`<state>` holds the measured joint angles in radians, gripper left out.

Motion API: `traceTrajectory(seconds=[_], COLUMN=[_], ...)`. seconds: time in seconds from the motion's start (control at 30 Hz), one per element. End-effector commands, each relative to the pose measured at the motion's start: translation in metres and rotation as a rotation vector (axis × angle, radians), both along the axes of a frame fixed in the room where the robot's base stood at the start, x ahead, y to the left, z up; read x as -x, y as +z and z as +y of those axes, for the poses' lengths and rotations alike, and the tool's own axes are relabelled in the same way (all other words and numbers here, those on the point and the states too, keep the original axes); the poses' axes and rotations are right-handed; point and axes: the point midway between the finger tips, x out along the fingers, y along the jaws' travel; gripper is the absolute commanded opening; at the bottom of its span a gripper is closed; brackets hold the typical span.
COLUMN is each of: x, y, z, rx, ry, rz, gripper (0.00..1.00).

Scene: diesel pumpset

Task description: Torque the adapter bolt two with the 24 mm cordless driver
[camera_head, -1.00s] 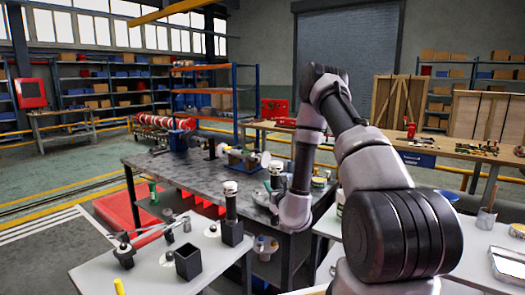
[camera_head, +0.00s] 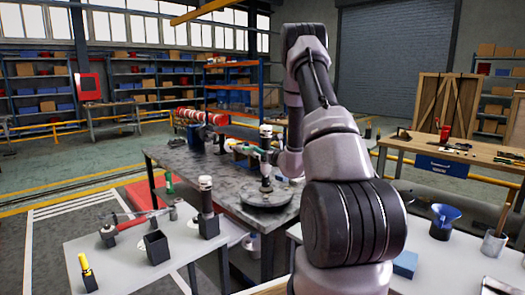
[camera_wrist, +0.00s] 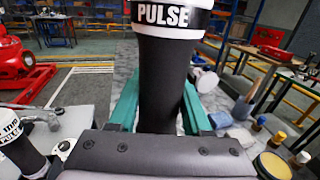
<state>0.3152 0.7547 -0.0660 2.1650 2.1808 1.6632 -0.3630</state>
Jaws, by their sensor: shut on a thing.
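A black cordless driver (camera_head: 266,158) with a white top stands upright in my gripper over the dark bench. In the wrist view the driver (camera_wrist: 162,85) carries a "PULSE" band, and the teal fingers of my gripper (camera_wrist: 160,110) are shut on its black body. Its lower end is at or just above a round grey disc (camera_head: 270,198); I cannot tell whether they touch. No size marking is readable. Adapter bolt two cannot be made out. A second, similar driver (camera_head: 206,195) stands in a black holder on the light table; it also shows in the wrist view (camera_wrist: 18,145).
The light table (camera_head: 150,275) also bears an empty black square holder (camera_head: 157,247), a red-handled wrench (camera_head: 130,223) and a yellow-handled tool (camera_head: 86,268). Other parts lie on the dark bench (camera_head: 185,165).

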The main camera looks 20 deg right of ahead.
Motion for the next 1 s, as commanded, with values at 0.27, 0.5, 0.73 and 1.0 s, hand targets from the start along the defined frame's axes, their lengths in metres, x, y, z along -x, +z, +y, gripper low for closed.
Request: traceTrajectory(seconds=[0.27, 0.5, 0.73, 1.0], x=[0.003, 0.002, 0.002, 0.002], y=[0.001, -0.020, -0.038, -0.045], z=[0.000, 0.000, 0.000, 0.000], rx=[0.000, -0.001, -0.001, 0.001], ry=[-0.002, -0.001, -0.002, -0.002], rz=[-0.001, 0.000, -0.001, -0.003], gripper=[0.00, 0.00, 0.00, 0.00])
